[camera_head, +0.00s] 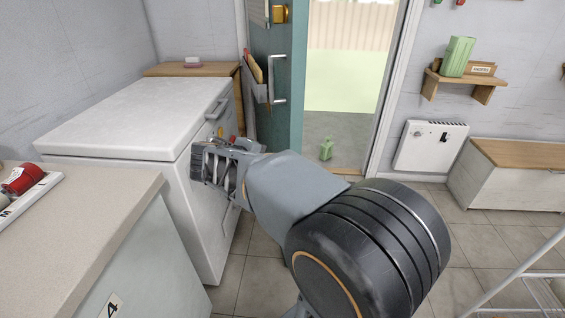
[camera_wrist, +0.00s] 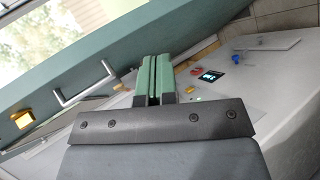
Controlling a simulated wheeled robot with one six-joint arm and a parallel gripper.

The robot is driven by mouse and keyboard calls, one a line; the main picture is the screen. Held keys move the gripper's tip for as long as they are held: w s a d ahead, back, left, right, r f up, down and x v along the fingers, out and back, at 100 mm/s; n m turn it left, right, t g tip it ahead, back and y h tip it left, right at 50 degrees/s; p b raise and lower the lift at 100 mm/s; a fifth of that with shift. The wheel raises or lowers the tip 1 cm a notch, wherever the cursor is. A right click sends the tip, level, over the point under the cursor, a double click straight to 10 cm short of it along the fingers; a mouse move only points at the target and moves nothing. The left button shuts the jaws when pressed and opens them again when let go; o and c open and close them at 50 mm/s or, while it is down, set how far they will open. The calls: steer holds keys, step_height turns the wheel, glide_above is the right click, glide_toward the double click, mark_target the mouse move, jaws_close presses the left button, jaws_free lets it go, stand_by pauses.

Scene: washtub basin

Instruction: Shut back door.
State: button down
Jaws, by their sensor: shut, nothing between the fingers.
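The back door (camera_head: 289,110) is teal and stands open, swung into the room to the left of its doorway (camera_head: 345,60). It has a metal pull handle (camera_head: 278,86) and a yellow lock (camera_head: 280,14). In the wrist view the door (camera_wrist: 165,32) crosses the upper left, with its handle (camera_wrist: 88,85) and lock (camera_wrist: 22,119) to the left of my fingers. My gripper (camera_head: 203,164) is shut and empty in front of the white freezer, below and left of the handle. Its green finger pads (camera_wrist: 153,78) are together. I cannot tell whether it touches anything.
The white chest freezer (camera_head: 120,115) stands left, close to the door. A counter (camera_head: 80,205) is at front left. A green bottle (camera_head: 326,149) stands on the floor at the doorway. A heater (camera_head: 430,147), shelf (camera_head: 467,79) and bench (camera_head: 515,180) line the right wall. Tiled floor shows between.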

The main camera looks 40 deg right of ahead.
steer(key=w+d+f+n+t+h+b, duration=0.1)
steer(key=w+d+f+t+h+b, duration=0.15)
steer(key=w+h+b, duration=0.35)
steer(key=b, duration=0.3)
glide_toward(289, 130)
steer(key=w+d, duration=0.2)
steer(key=w, duration=0.2)
steer(key=d, duration=0.1)
steer(key=s+d+b, duration=0.1)
steer(key=d, duration=0.1)
steer(key=shift+s+r+n, duration=0.2)
steer(key=shift+s+n, duration=0.05)
steer(key=shift+n, duration=0.05)
steer(key=shift+s+d+y, duration=0.25)
steer(key=shift+d+y, duration=0.05)
steer(key=shift+d, duration=0.25)
steer(key=shift+d, duration=0.1)
